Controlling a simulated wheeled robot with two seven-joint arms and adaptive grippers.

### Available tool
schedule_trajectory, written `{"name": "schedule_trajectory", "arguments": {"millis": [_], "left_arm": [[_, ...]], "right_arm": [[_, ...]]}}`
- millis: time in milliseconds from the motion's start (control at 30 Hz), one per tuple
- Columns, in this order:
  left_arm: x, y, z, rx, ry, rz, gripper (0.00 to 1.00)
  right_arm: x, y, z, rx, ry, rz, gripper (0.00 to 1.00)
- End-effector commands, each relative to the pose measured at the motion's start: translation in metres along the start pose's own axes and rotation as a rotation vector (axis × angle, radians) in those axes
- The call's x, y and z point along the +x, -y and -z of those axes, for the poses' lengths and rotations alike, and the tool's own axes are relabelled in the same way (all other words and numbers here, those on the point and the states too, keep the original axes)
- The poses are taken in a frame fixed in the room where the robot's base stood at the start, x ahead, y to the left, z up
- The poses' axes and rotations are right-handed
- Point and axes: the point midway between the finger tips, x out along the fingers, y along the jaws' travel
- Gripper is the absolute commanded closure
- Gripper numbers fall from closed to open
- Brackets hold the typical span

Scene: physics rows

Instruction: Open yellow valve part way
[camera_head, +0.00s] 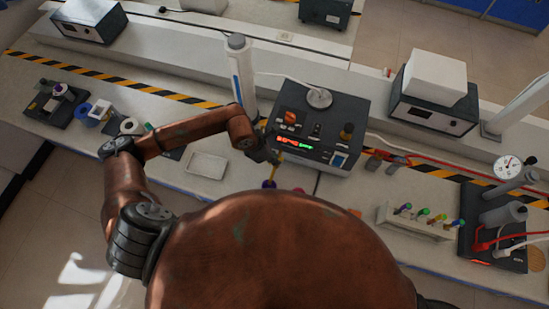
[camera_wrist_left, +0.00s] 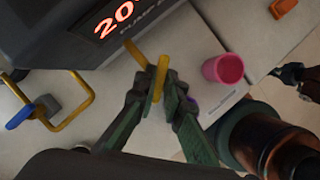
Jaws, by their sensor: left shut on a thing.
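The yellow valve (camera_wrist_left: 135,50) shows in the left wrist view as a slim yellow handle with crossing parts, just in front of the black console. My left gripper (camera_wrist_left: 158,90) is shut on it, with a dark finger on each side. The fingers hide part of the valve. In the head view my left gripper (camera_head: 267,155) is at the console's front left corner, and a yellow piece (camera_head: 273,171) shows just below it. How far the valve is turned cannot be told. My right gripper is not clearly seen.
The black console (camera_head: 317,115) with lit red and green digits stands right beside my left gripper. A pink cup (camera_wrist_left: 222,69) stands close by. A bent yellow tube (camera_wrist_left: 72,112) with a blue end is at left. A white tray (camera_head: 207,165) lies left of the gripper.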

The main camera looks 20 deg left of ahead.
Motion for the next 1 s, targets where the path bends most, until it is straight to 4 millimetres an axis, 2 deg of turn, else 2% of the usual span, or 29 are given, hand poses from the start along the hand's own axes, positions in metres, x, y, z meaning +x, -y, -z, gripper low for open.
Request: {"name": "schedule_trajectory", "arguments": {"millis": [400,867,900,1000], "left_arm": [[-0.0004,0.0008,-0.0008,-0.147,0.001,-0.061,1.0],[-0.0006,0.0007,-0.0007,-0.16,0.001,-0.067,1.0],[-0.0006,0.0006,-0.0008,-0.16,0.001,-0.067,0.89],[-0.0005,0.0007,-0.0006,-0.16,0.0,-0.066,0.83]], "right_arm": [[0.0047,0.0058,0.0002,0.002,-0.001,0.006,1.0],[0.0048,0.0044,-0.0001,0.001,0.0,0.004,1.0],[0.0047,0.004,-0.0002,0.001,0.0,0.004,1.0],[0.0046,0.0028,-0.0005,0.001,0.0,0.003,1.0]]}}
